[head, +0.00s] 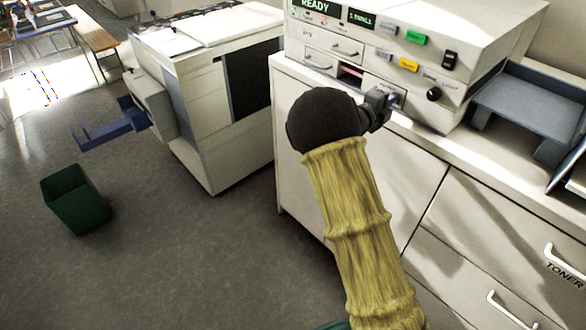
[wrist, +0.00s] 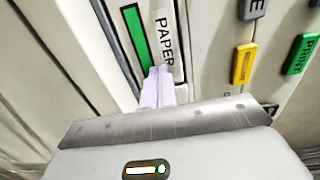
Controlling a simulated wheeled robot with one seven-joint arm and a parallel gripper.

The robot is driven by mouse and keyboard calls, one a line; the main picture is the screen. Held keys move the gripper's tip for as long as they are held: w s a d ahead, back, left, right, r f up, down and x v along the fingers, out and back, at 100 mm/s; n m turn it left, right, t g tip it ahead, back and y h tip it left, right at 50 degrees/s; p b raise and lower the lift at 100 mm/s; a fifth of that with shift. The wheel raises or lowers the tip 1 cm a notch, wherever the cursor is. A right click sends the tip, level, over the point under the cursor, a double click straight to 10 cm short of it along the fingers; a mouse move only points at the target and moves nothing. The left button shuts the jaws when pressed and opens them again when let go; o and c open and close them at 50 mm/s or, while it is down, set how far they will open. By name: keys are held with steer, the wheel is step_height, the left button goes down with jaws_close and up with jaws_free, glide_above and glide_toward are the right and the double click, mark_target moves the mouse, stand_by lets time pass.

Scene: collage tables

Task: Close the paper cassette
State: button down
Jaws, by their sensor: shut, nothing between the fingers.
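The white front with the PAPER label (wrist: 165,45) is on the copier-like machine (head: 470,50), taken here as the paper cassette's front. A green strip (wrist: 137,38) runs beside the label, with a dark gap to its left. In the head view my gripper (head: 388,98) is at the machine's lower front and partly covers that area. Its pale fingers (wrist: 158,86) are shut together with nothing between them, their tips at the lower end of the label. I cannot tell whether they touch it. How far the cassette stands out is hidden.
Small handled drawers (head: 333,47) and a pink-edged slot (head: 350,74) are left of the gripper. Yellow (wrist: 243,64) and green (wrist: 300,54) buttons are right of it. A grey tray (head: 527,103) stands right on the cabinet (head: 400,165). A green bin (head: 75,198) stands on open floor.

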steer(key=shift+w+d+r, duration=0.1)
steer(key=shift+d+r, duration=0.05)
steer(key=shift+r, duration=0.1)
steer(key=shift+r, duration=0.15)
steer(key=shift+a, duration=0.25)
steer(key=b+v, duration=0.2)
steer(key=v, duration=1.2)
steer(key=shift+f, duration=0.35)
steer(key=shift+w, duration=0.1)
